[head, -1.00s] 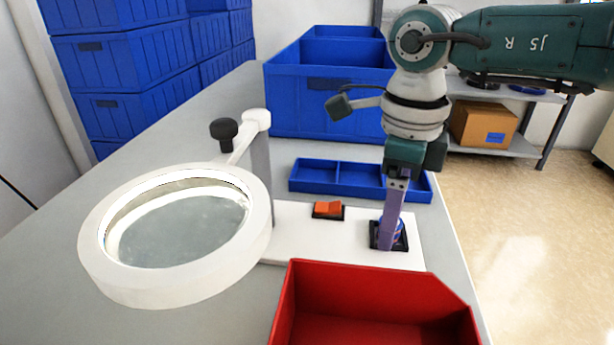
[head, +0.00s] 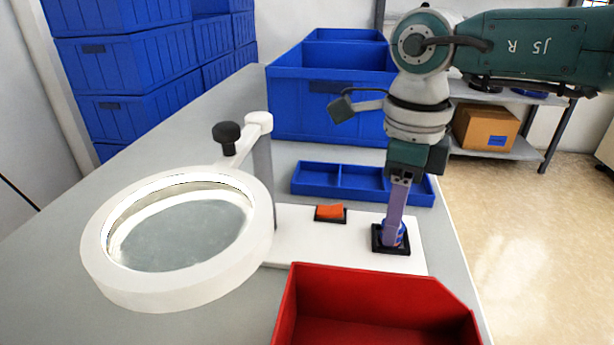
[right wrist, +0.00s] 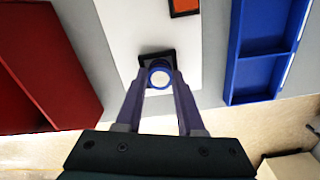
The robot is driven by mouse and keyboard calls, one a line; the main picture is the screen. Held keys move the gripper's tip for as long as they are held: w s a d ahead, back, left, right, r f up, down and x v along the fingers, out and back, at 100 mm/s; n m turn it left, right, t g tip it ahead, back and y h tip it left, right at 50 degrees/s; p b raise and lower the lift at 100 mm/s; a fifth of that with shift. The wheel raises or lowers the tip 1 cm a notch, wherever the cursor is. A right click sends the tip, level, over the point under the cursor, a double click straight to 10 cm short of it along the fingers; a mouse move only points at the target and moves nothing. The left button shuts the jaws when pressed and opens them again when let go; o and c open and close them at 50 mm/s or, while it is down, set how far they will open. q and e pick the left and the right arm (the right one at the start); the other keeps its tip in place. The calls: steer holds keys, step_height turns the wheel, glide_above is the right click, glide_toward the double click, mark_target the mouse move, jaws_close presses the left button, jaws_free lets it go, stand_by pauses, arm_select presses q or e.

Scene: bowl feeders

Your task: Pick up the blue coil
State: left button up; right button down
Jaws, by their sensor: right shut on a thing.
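The blue coil (head: 391,235) sits on a black square holder (head: 376,241) at the right end of the white base plate. In the right wrist view the coil (right wrist: 160,77) shows as a blue ring with a pale middle, between the fingertips. My right gripper (head: 393,243) points down and is shut on the coil, with its purple fingers on either side; it also shows in the right wrist view (right wrist: 160,80). The fingers hide part of the coil in the head view. My left gripper is not in view.
An orange block (head: 330,211) sits in another black holder on the white plate (head: 300,240). A red bin (head: 375,285) stands in front, a blue divided tray (head: 315,190) behind. A ring magnifier (head: 105,280) stands left. Large blue bins (head: 330,110) are at the back.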

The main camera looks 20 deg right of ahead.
steer(key=shift+r, duration=0.1)
arm_select(q)
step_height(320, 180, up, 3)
steer(key=p, duration=0.3)
arm_select(e)
step_height(320, 180, up, 20)
stand_by(0.6)
